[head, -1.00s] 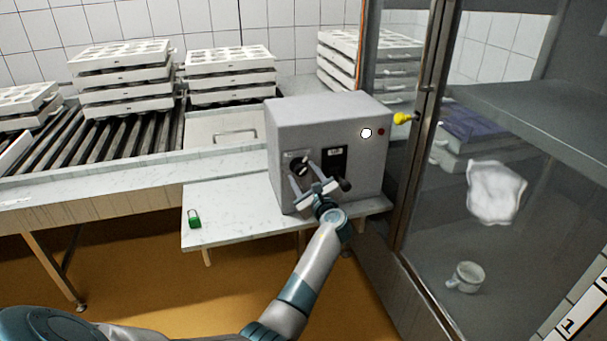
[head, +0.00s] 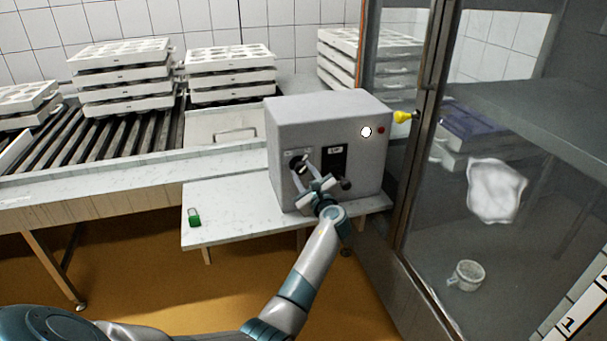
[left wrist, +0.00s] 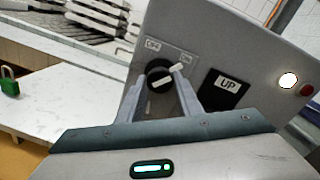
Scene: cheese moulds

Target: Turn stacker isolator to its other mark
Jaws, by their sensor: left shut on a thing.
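The stacker isolator is a round black knob with a pale bar handle (left wrist: 161,76) on the front of a grey control box (head: 330,118). In the left wrist view the bar slants up to the right, towards the right-hand label, which seems to read "On" (left wrist: 187,58). The left-hand label (left wrist: 152,45) seems to read "Off". My left gripper (head: 304,168) reaches the knob from the front, its two fingers on either side of the bar and shut on it. The fingers hide part of the knob's rim. My right gripper is not in view.
A black "UP" plate (left wrist: 228,86) with a dark lever knob (head: 346,184) is close right of the isolator. A white lamp (head: 366,132) and red button (head: 381,130) sit further right. A green padlock (head: 194,217) lies on the shelf. A glass door stands at right.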

